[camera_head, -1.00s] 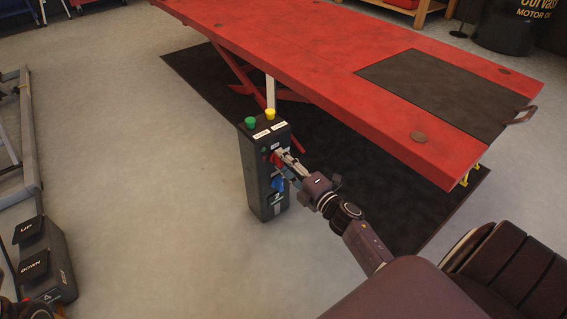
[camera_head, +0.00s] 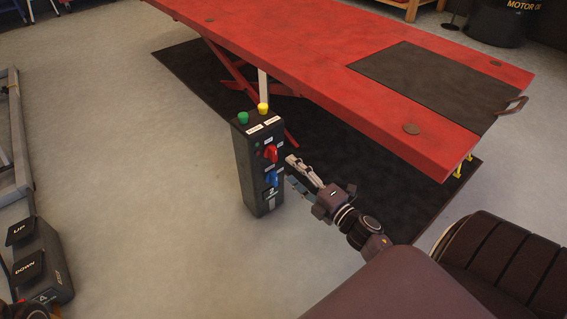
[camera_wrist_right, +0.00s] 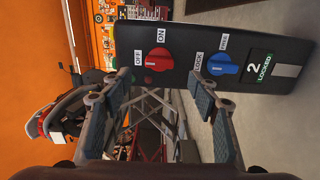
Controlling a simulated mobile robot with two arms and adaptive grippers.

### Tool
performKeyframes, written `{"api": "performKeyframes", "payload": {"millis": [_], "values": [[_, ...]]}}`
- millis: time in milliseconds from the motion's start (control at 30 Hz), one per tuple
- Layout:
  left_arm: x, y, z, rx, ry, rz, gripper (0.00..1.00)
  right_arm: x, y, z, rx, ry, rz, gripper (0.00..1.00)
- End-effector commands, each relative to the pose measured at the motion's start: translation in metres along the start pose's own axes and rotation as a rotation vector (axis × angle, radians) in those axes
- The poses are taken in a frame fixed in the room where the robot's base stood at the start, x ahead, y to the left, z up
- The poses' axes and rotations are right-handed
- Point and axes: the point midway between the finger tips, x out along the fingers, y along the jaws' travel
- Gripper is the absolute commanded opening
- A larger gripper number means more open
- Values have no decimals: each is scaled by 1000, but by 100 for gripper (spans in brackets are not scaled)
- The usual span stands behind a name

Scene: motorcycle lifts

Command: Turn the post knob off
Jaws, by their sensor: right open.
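The black control post (camera_head: 256,175) stands upright on the floor in front of the red lift. Its red knob (camera_head: 270,153) sits on the face above a blue knob (camera_head: 271,178). In the right wrist view the red knob (camera_wrist_right: 159,59) lies between labels OFF and ON, its handle lying roughly sideways toward OFF. The blue knob (camera_wrist_right: 222,64) is beside LOCK and FREE. My right gripper (camera_head: 291,170) is open and empty, just right of the post and apart from it. In the wrist view its fingers (camera_wrist_right: 150,95) are spread below the red knob. My left gripper is not clearly seen.
Green (camera_head: 243,118) and yellow (camera_head: 263,108) buttons top the post. The red lift table (camera_head: 320,60) spans behind, over a black mat (camera_head: 190,68). An UP/DOWN pedal (camera_head: 40,262) is at lower left. Floor left of the post is clear.

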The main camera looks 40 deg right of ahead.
Motion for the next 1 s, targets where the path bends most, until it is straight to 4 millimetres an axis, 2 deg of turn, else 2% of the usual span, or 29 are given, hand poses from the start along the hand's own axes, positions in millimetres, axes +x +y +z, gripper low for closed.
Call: {"api": "performKeyframes", "payload": {"millis": [100, 300, 1000], "values": [[0, 0, 0, 0, 1, 0, 40, -20, -1, 0, 1, 0, -2, 55], [0, 0, 0, 0, 1, 1, 40, -39, 0, 0, 1, 1, 0, 55], [0, 0, 0, 0, -1, 0, 40, -40, 4, -4, 9, 7, 8, 55]]}}
